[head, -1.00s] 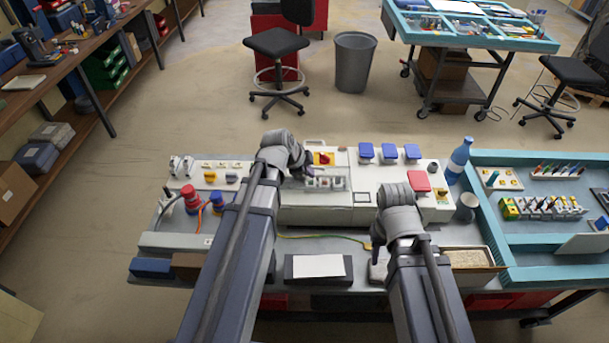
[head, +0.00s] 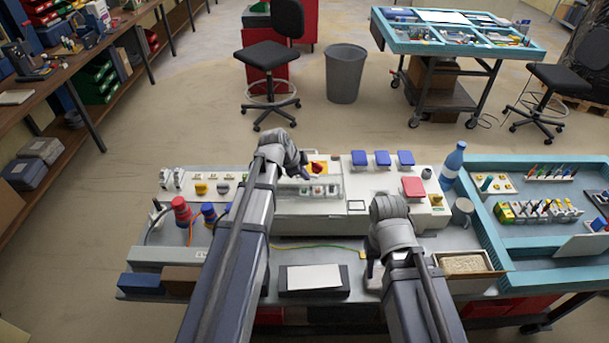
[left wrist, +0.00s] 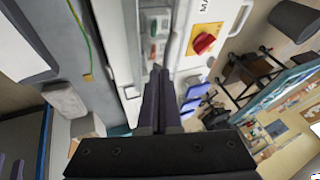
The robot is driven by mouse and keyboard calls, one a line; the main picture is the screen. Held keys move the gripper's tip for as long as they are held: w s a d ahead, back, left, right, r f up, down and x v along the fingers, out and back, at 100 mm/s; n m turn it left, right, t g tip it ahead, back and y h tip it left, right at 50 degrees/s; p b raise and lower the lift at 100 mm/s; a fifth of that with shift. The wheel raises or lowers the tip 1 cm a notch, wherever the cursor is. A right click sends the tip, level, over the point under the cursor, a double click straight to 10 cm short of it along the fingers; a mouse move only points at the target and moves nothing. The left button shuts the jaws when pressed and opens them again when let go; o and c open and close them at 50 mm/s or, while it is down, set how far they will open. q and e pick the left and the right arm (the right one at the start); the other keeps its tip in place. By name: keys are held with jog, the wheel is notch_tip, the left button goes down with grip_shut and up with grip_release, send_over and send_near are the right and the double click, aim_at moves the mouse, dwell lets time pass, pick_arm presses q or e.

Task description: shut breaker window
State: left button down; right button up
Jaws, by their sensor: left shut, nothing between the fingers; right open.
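The white breaker box (head: 298,225) stands at the middle of the bench. Its clear breaker window (head: 330,181) shows as a pale see-through panel over a row of small breakers (head: 317,191). I cannot tell whether it lies flush. My left gripper (head: 303,172) is shut and empty, at the upper left of the window. In the left wrist view, its closed fingertips (left wrist: 157,70) point at the breaker row (left wrist: 154,28); contact is unclear. My right gripper (head: 371,272) is open, low over the bench near its front, away from the window; its fingers are partly hidden by the wrist.
A red knob on a yellow plate (head: 316,168) is just behind the window. Blue-lidded sockets (head: 382,158) and a red-lidded one (head: 413,187) stand to the right. A blue bottle (head: 453,163) and a mug (head: 462,211) are further right. A dark pad with paper (head: 314,279) lies in front.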

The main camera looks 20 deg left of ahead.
pick_arm(q)
jog(key=shift+w+a+g+p, duration=0.25)
jog(key=shift+w+g+p, duration=0.15)
jog(key=shift+w+g, duration=0.45)
jog(key=w, duration=0.1)
jog(key=w+g, duration=0.1)
jog(key=shift+w+a+f+n+g+h, duration=0.25)
jog(key=shift+w+a+n+h, duration=0.05)
jog(key=shift+w+a+h, duration=0.1)
jog(key=shift+w+a+f+g, duration=0.15)
jog(key=shift+w+f+g, duration=0.25)
jog(key=shift+w, duration=0.1)
jog(key=shift+w+a+f+b, duration=0.15)
jog(key=shift+w+f+b, duration=0.15)
jog(key=shift+w+b, duration=0.2)
jog(key=shift+w+a+f+b, duration=0.15)
jog(key=shift+w+f+b, duration=0.15)
jog(key=shift+w, duration=0.2)
jog(key=shift+r, duration=0.15)
